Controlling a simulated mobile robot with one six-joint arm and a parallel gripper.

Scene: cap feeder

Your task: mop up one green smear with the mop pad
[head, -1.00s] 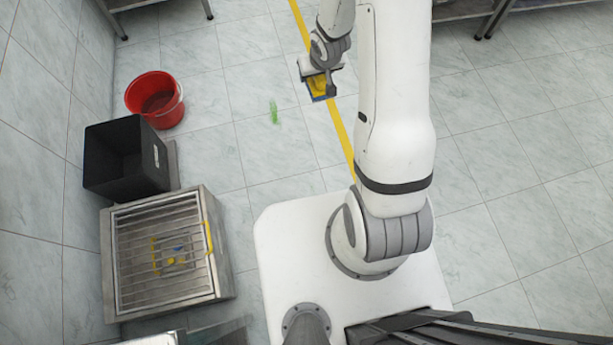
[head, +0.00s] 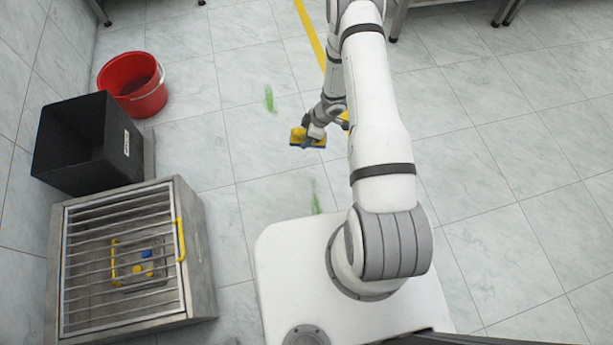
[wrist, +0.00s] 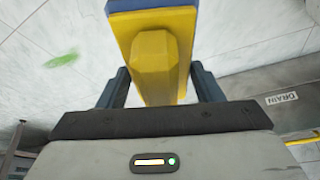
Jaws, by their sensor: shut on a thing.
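My gripper (head: 315,130) is shut on the mop pad (head: 308,138), a yellow block with a blue layer. In the wrist view the pad's yellow grip (wrist: 160,65) sits between the two fingers of my gripper (wrist: 158,85). One green smear (head: 269,98) lies on the floor, up and left of the pad in the head view. Another green smear (head: 316,198) lies nearer my base, below the pad in that view. The wrist view shows one green smear (wrist: 62,60), left of the pad. The pad covers neither smear in the head view. Its height above the floor is unclear.
A red bucket (head: 147,98), a black bin (head: 75,140) and a metal grated box (head: 190,260) with a yellow handle stand along the left. A "DRAIN" label (wrist: 282,98) shows in the wrist view. Tiled floor around the pad is open; table legs stand at the top.

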